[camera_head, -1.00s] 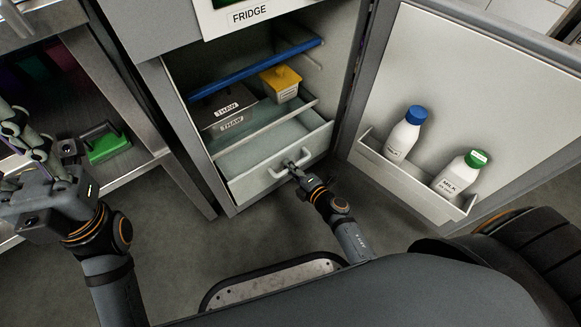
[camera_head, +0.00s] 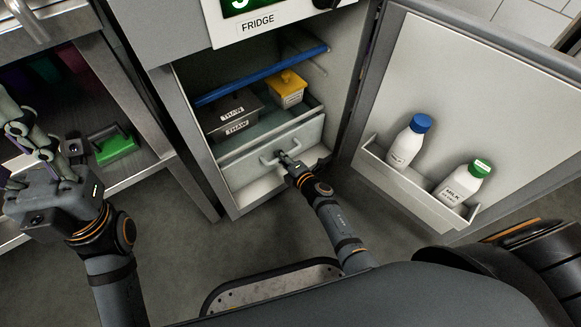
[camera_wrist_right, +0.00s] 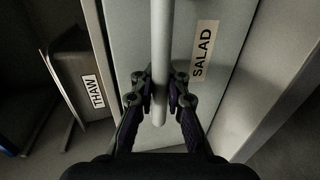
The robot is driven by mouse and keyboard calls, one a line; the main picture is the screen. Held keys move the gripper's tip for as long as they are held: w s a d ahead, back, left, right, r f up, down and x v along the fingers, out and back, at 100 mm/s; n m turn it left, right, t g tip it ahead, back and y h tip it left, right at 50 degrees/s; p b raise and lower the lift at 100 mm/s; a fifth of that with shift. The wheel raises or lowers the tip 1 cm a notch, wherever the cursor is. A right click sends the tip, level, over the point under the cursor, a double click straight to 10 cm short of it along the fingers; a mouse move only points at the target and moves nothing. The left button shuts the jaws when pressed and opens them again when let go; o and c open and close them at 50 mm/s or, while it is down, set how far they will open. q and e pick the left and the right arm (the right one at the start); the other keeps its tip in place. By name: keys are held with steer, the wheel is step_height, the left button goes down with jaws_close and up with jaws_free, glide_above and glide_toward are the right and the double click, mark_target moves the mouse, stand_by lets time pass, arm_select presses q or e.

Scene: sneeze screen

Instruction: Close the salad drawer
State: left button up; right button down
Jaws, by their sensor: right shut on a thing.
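The salad drawer (camera_head: 298,137) is a pale drawer low in the open fridge, and its front now sits back inside the fridge opening. It has a bar handle (camera_head: 268,159). My right gripper (camera_head: 285,157) is on that handle. In the right wrist view the two fingers (camera_wrist_right: 160,100) are shut around the handle bar (camera_wrist_right: 160,60), beside the SALAD label (camera_wrist_right: 204,50). My left gripper (camera_head: 30,135) is at the far left, away from the fridge; its fingers are partly cut off by the picture edge.
The fridge door (camera_head: 480,90) stands open at the right, with a blue-capped bottle (camera_head: 408,145) and a green-capped milk bottle (camera_head: 464,187) in its rack. A green object (camera_head: 117,148) is on the left shelf.

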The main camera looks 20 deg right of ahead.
steer(key=x, duration=0.3)
steer(key=shift+r, duration=0.35)
steer(key=c, duration=1.5)
jaws_free()
steer(key=shift+s, duration=0.1)
glide_toward(275, 150)
steer(key=v, duration=0.2)
steer(key=shift+s+d+r, duration=0.1)
steer(key=shift+s, duration=0.15)
